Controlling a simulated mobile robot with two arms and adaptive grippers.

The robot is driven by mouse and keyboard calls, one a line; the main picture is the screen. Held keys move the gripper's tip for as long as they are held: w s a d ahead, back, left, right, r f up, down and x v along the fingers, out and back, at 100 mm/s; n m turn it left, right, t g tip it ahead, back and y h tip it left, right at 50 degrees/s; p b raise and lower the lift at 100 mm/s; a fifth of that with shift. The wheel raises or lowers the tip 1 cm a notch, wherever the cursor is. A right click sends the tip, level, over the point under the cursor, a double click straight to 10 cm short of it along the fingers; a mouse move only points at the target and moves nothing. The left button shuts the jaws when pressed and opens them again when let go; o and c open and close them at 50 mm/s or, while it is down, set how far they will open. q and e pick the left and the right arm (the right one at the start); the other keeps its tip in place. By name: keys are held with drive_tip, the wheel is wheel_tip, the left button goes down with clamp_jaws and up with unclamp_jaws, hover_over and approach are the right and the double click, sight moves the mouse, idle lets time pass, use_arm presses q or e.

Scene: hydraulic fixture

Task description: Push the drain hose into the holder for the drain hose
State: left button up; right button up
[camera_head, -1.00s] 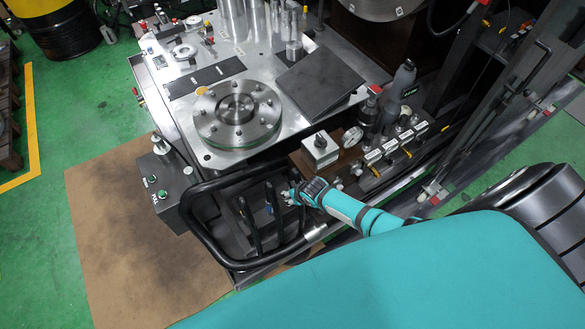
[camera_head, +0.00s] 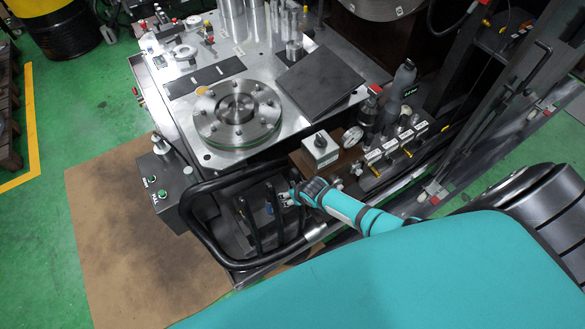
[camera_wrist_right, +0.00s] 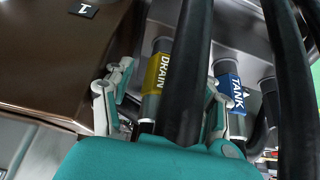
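My right gripper (camera_head: 285,199) is beside several black hoses on the front of the fixture. In the right wrist view the gripper (camera_wrist_right: 166,108) is open, with its two fingers well apart. A black hose (camera_wrist_right: 188,65) runs between the fingers, nearer the right one. Behind it is a metal pipe with a yellow DRAIN label (camera_wrist_right: 157,74), also between the fingers. I cannot tell whether a finger touches the hose. A blue TANK label (camera_wrist_right: 231,92) sits on the pipe to the right. I cannot make out the hose holder. My left gripper is not in view.
A thick black tube or rail (camera_head: 196,222) loops around the hose area. A grey control box (camera_head: 165,185) stands left of it. A small box with a knob (camera_head: 320,150) and a row of valves (camera_head: 385,152) lie above and right of the gripper. Another hose (camera_wrist_right: 293,80) passes at the right.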

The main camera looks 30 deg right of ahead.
drive_tip(key=shift+s+r, duration=0.1)
drive_tip(key=v, duration=1.2)
drive_tip(key=s+d+f+g, duration=0.1)
drive_tip(key=s+f, duration=0.5)
drive_tip(key=f, duration=0.2)
drive_tip(key=s+d+f+g, duration=0.1)
drive_tip(key=s+f, duration=0.4)
drive_tip(key=f, duration=0.4)
drive_tip(key=s+a+f+n+g, duration=0.1)
drive_tip(key=s+f, duration=0.4)
drive_tip(key=s, duration=0.6)
drive_tip(key=s+a+f+g, duration=0.2)
drive_tip(key=s+f, duration=0.4)
drive_tip(key=s, duration=0.6)
drive_tip(key=shift+s+a+n, duration=0.3)
drive_tip(key=shift+a+n, duration=0.1)
drive_tip(key=shift+a, duration=0.15)
drive_tip(key=shift+c, duration=0.4)
